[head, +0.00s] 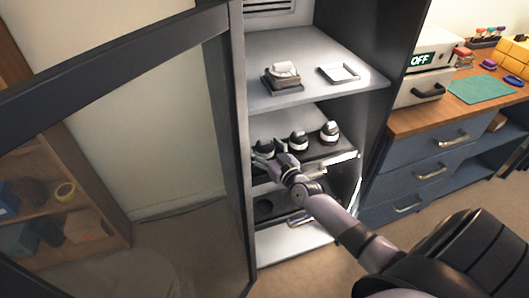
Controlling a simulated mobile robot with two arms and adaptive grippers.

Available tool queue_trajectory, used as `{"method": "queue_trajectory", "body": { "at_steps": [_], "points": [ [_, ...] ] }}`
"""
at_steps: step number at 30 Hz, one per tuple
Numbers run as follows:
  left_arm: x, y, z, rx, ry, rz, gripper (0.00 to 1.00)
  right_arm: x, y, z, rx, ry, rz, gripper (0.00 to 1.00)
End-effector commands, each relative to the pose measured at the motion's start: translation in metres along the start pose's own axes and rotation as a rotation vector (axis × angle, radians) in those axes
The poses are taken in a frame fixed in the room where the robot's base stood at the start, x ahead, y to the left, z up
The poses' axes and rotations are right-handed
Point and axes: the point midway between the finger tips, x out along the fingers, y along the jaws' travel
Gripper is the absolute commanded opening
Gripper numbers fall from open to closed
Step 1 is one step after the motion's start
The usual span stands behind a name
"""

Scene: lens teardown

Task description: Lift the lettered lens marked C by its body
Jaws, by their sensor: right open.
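Three small black-and-white lenses stand in a row on a dark pull-out tray (315,152) inside the open cabinet: a left one (264,147), a middle one (298,141) and a right one (330,132). Their letters are too small to read, so I cannot tell which is C. My right gripper (276,154) is open, reaching in from the lower right. It is close to the left lens and partly hides it; I cannot tell whether they touch. My left gripper is not in view.
The cabinet's upper shelf (300,75) holds a small device on a dark base (282,78) and a white square tray (339,73). A lower dark tray (275,208) sits below. The open glass door (150,140) stands at left. A drawer bench (425,170) is at right.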

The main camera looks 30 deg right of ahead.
Motion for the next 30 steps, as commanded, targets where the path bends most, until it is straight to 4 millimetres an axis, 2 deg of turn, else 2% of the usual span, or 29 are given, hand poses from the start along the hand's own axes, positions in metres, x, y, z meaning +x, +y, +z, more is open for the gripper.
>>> {"method": "queue_trajectory", "body": {
  "at_steps": [5, 27, 30],
  "points": [
    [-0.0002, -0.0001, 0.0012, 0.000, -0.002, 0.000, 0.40, 0.0001, 0.0000, 0.0000, 0.000, 0.000, 0.000, 0.76],
    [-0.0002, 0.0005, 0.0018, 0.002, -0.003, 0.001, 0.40, -0.0002, -0.0001, 0.0000, 0.000, 0.000, 0.000, 0.28],
    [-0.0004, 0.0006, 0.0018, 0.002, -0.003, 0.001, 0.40, 0.0005, 0.0003, -0.0029, 0.000, 0.006, 0.001, 0.24]
  ]
}}
